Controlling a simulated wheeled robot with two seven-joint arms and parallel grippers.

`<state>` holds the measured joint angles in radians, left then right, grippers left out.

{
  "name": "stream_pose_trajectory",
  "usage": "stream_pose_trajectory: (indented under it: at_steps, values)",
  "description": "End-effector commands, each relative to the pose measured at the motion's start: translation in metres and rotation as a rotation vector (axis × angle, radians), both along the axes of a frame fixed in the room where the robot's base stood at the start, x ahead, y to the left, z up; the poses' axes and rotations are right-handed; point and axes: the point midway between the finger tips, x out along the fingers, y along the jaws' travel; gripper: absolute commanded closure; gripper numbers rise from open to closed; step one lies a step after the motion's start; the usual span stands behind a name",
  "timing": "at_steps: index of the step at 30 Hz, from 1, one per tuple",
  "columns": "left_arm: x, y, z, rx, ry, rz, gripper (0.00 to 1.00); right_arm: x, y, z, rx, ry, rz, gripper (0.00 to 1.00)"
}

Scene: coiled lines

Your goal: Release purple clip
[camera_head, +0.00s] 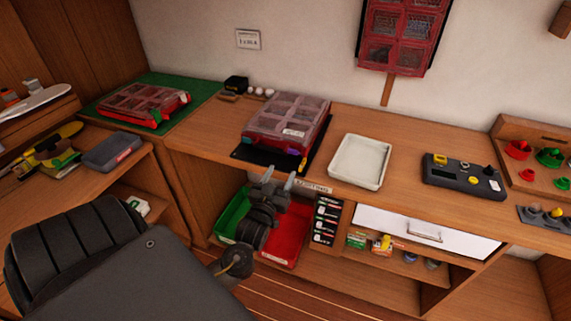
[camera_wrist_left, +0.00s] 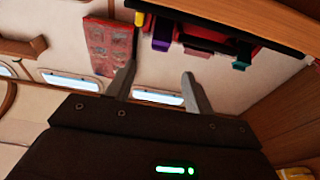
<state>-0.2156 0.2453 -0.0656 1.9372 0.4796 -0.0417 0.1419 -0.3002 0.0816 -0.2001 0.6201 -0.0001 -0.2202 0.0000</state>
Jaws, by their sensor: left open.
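A red case (camera_head: 262,144) with a clear, divided lid lies on a dark mat (camera_head: 240,155) on the bench. A small purple clip (camera_head: 303,163) shows at its front right corner. In the left wrist view a dark purple clip (camera_wrist_left: 161,45) hangs from the edge at the top, beside a yellow clip (camera_wrist_left: 139,18). My left gripper (camera_head: 279,178) is open and empty in front of and below the case edge. In the wrist view its fingers (camera_wrist_left: 158,76) point toward the clips, apart from them. My right gripper is not seen.
A white tray (camera_head: 341,162) and a dark device (camera_head: 463,185) stand to the right. Green (camera_head: 232,215) and red (camera_head: 288,238) bins sit below the bench. Another red case (camera_head: 187,99) lies on a green mat at left. A red panel (camera_head: 430,35) hangs on the wall.

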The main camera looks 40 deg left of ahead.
Motion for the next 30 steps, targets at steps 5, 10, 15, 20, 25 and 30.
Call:
stream_pose_trajectory:
  at_steps: [5,10,15,20,25,30]
  values:
    - [-0.022,-0.007,-0.005,0.000,0.001,0.001,0.47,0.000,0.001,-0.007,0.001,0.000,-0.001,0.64]
    - [-0.030,-0.010,-0.005,0.000,-0.001,0.001,0.47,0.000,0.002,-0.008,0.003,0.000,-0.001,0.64]
    - [-0.030,-0.010,-0.005,0.000,-0.001,0.001,0.47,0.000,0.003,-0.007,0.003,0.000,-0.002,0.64]
    - [-0.030,-0.010,-0.005,0.000,-0.001,0.001,0.47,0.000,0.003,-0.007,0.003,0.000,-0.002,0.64]
    - [-0.030,-0.010,-0.005,0.000,-0.001,0.000,0.47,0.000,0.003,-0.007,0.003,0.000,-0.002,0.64]
    - [-0.025,-0.014,-0.029,0.022,0.073,-0.017,0.47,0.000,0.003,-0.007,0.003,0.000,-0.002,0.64]
